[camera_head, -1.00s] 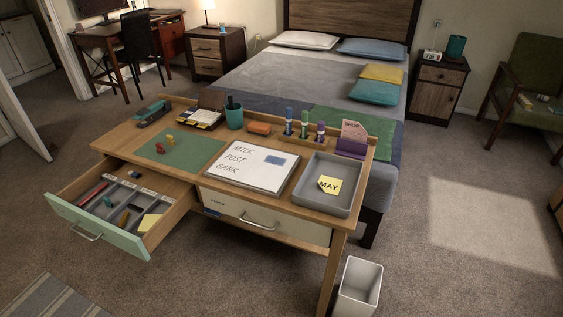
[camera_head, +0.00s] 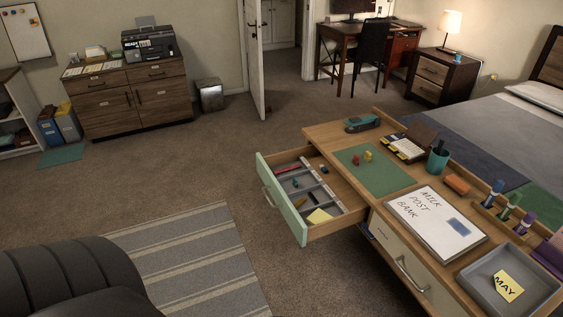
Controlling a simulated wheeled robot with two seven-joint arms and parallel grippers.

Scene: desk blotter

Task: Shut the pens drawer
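The pens drawer (camera_head: 279,201) has a pale green front with a metal handle and stands pulled well out of the left part of the desk. A grey divided tray (camera_head: 324,200) inside holds a red pen, several small items and a yellow note. The cream drawer (camera_head: 400,255) beside it is shut. Neither of my grippers shows in the view.
The wooden desk (camera_head: 325,133) carries a green mat (camera_head: 385,180), a whiteboard (camera_head: 436,222), a grey tray (camera_head: 535,288) and a teal cup (camera_head: 437,160). A dark armchair (camera_head: 75,280) fills the lower left. Striped rug and open carpet lie before the drawer.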

